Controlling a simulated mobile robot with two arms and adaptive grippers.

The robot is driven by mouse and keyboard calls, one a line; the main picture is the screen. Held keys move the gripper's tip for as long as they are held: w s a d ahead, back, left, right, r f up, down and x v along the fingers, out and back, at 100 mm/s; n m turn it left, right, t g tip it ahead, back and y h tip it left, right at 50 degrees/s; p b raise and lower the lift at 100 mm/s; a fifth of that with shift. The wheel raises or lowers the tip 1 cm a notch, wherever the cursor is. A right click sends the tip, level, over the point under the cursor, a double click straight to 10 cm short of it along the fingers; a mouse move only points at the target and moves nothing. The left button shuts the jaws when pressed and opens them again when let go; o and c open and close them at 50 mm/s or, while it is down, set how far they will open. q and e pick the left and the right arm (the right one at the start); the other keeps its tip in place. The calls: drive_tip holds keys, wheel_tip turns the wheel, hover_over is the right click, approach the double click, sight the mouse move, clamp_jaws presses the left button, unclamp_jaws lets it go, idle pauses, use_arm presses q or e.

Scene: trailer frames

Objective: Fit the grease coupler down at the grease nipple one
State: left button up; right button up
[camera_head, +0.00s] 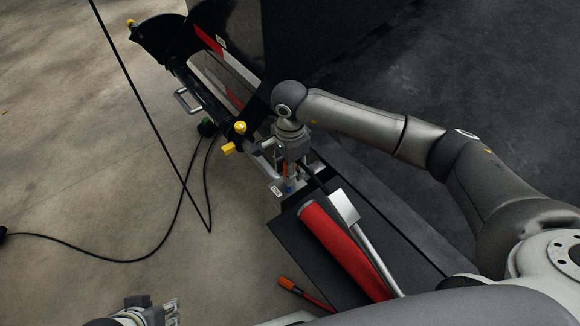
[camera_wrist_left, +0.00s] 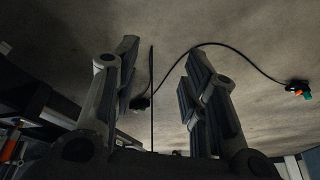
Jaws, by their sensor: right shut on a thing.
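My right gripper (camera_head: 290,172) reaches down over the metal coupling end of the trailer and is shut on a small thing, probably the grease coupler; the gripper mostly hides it. A small orange-red piece (camera_head: 285,167) shows by the fingers, and a small blue spot (camera_head: 289,189) sits just below on the metal part (camera_head: 276,190). I cannot make out the grease nipple, or whether the coupler touches it. My left gripper (camera_head: 152,312) is low at the bottom left, away from the trailer; in the left wrist view its two fingers (camera_wrist_left: 158,90) stand apart with nothing between them.
A red cylinder (camera_head: 345,250) with a silver rod (camera_head: 375,260) lies on a dark board (camera_head: 325,275). An orange-ended tool (camera_head: 287,284) lies beside it. Yellow-capped parts (camera_head: 228,149) and a black cable (camera_head: 130,259) are left of the coupling. The concrete floor at left is mostly free.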

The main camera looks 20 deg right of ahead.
use_arm(q)
drive_tip(key=shift+w+d+r+t+h+b, duration=0.1)
drive_tip(key=shift+w+d+r+t, duration=0.25)
drive_tip(key=shift+w, duration=0.4)
drive_tip(key=shift+w+d+r+t+h+b, duration=0.15)
drive_tip(key=shift+w+t, duration=0.3)
drive_tip(key=shift+w, duration=0.25)
drive_tip(key=shift+w+d+r+t+h+b, duration=0.1)
drive_tip(key=shift+w+d+r+t, duration=0.25)
drive_tip(key=shift+w, duration=0.4)
use_arm(e)
drive_tip(key=shift+f, duration=0.35)
use_arm(q)
drive_tip(key=shift+a+f, duration=0.1)
drive_tip(key=shift+f, duration=0.1)
use_arm(e)
drive_tip(key=o, duration=1.1)
use_arm(q)
drive_tip(key=shift+s+f, duration=0.1)
drive_tip(key=shift+s, duration=0.05)
use_arm(e)
drive_tip(key=shift+o, duration=0.2)
use_arm(q)
drive_tip(key=shift+a, duration=0.2)
use_arm(e)
wheel_tip(320, 180, up, 12)
drive_tip(key=shift+f, duration=0.15)
use_arm(q)
drive_tip(key=shift+d, duration=0.1)
